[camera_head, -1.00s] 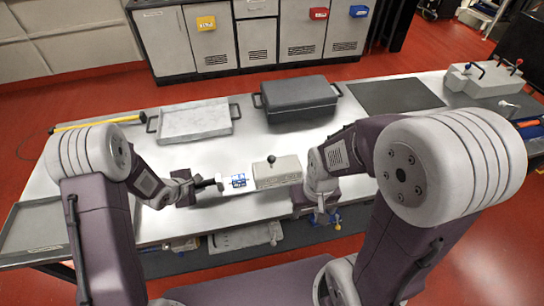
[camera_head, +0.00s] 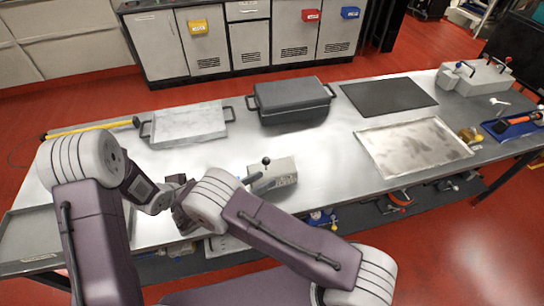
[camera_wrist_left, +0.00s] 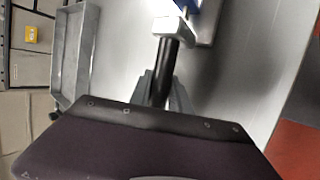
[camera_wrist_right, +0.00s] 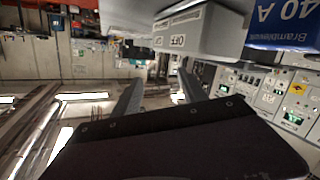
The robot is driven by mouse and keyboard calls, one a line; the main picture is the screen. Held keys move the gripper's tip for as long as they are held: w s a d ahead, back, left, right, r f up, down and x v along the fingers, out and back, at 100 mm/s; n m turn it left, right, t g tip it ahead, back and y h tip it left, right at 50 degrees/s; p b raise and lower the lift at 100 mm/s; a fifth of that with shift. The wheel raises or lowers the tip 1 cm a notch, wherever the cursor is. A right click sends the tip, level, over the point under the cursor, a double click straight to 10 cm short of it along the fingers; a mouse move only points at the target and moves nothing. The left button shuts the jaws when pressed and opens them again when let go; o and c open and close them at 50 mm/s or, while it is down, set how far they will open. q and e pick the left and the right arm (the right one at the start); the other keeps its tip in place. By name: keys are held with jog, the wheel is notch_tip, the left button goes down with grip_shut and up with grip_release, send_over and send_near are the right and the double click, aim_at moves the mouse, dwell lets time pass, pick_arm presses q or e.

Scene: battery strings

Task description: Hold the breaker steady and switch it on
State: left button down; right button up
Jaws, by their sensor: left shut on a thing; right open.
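The breaker is a pale block (camera_wrist_left: 173,27) with a blue label on a black handle (camera_wrist_left: 165,65). In the left wrist view, my left gripper (camera_wrist_left: 162,95) is shut on that handle. In the right wrist view, a grey housing (camera_wrist_right: 192,30) marked OFF and a blue label reading 40 A (camera_wrist_right: 285,22) are close at the top. My right gripper (camera_wrist_right: 158,90) is open and empty, its fingers apart just below the housing.
A grey box (camera_head: 283,176) with a black-knobbed lever stands on the steel table (camera_head: 330,155), close to my right forearm. A pale lidded tray (camera_head: 190,121), a dark case (camera_head: 290,98), a black mat (camera_head: 388,96) and a metal tray (camera_head: 412,146) lie farther out.

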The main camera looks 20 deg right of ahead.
aim_at(266, 164)
jog(key=w+a+t, duration=0.2)
jog(key=a+t, duration=0.2)
jog(key=shift+g, duration=0.3)
jog(key=x, duration=1.2)
jog(key=shift+r, duration=0.1)
grip_shut()
dwell(0.5)
